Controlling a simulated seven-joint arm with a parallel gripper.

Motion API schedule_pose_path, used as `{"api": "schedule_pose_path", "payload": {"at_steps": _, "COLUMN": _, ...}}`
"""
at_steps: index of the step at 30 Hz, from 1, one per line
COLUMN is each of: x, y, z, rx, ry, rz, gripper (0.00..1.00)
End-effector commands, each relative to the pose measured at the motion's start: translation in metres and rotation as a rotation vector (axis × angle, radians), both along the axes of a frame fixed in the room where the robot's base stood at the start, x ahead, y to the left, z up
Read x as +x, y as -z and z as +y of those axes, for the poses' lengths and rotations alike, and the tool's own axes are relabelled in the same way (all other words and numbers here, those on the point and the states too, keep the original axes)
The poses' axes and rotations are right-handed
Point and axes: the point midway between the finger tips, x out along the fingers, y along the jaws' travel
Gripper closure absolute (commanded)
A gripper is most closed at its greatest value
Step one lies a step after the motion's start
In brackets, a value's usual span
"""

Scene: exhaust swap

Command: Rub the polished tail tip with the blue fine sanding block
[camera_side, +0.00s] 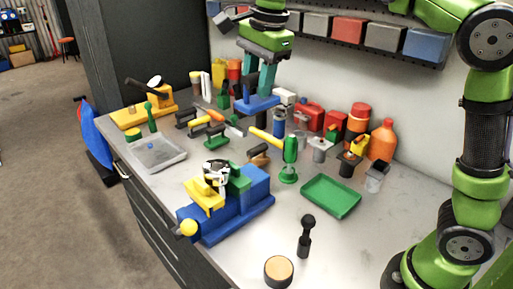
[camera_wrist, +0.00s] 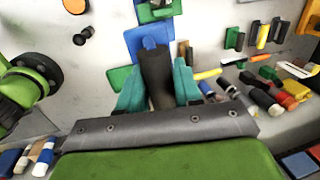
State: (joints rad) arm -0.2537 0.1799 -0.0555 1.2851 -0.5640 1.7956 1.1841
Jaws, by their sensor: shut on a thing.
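My gripper (camera_side: 259,88) is shut on the blue sanding block (camera_side: 257,104), gripping its dark handle between teal fingers. It holds the block in the air above the back middle of the bench. In the wrist view my gripper (camera_wrist: 158,92) is closed around the dark handle (camera_wrist: 156,70), and part of the blue block (camera_wrist: 147,42) shows beyond it. The shiny tail tip (camera_side: 215,170) sits in the blue vise (camera_side: 240,212) with yellow and green jaw parts, apart from the block and nearer the camera. I cannot make out the tip in the wrist view.
A green tray (camera_side: 330,196) lies right of the vise, with a green-handled tool (camera_side: 289,158) standing behind it. A black knobbed tool (camera_side: 307,235) and a round disc (camera_side: 279,270) stand in front. Bottles, including an orange one (camera_side: 381,140), line the wall. A clear tray (camera_side: 158,153) lies left.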

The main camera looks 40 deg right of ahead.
Motion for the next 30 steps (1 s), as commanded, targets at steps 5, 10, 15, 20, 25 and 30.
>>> {"api": "schedule_pose_path", "payload": {"at_steps": 5, "x": 0.041, "y": 0.002, "z": 0.022, "rx": -0.001, "ry": 0.0, "rz": 0.002, "gripper": 0.9}}
{"api": "schedule_pose_path", "payload": {"at_steps": 10, "x": 0.064, "y": 0.006, "z": 0.038, "rx": -0.009, "ry": -0.002, "rz": -0.002, "gripper": 0.9}}
{"api": "schedule_pose_path", "payload": {"at_steps": 15, "x": 0.078, "y": 0.01, "z": 0.05, "rx": -0.015, "ry": -0.006, "rz": -0.006, "gripper": 0.9}}
{"api": "schedule_pose_path", "payload": {"at_steps": 20, "x": 0.086, "y": 0.016, "z": 0.059, "rx": -0.021, "ry": -0.01, "rz": -0.008, "gripper": 0.9}}
{"api": "schedule_pose_path", "payload": {"at_steps": 25, "x": 0.085, "y": 0.033, "z": 0.058, "rx": -0.02, "ry": -0.01, "rz": -0.007, "gripper": 0.9}}
{"api": "schedule_pose_path", "payload": {"at_steps": 30, "x": 0.085, "y": 0.051, "z": 0.058, "rx": -0.02, "ry": -0.01, "rz": -0.007, "gripper": 0.9}}
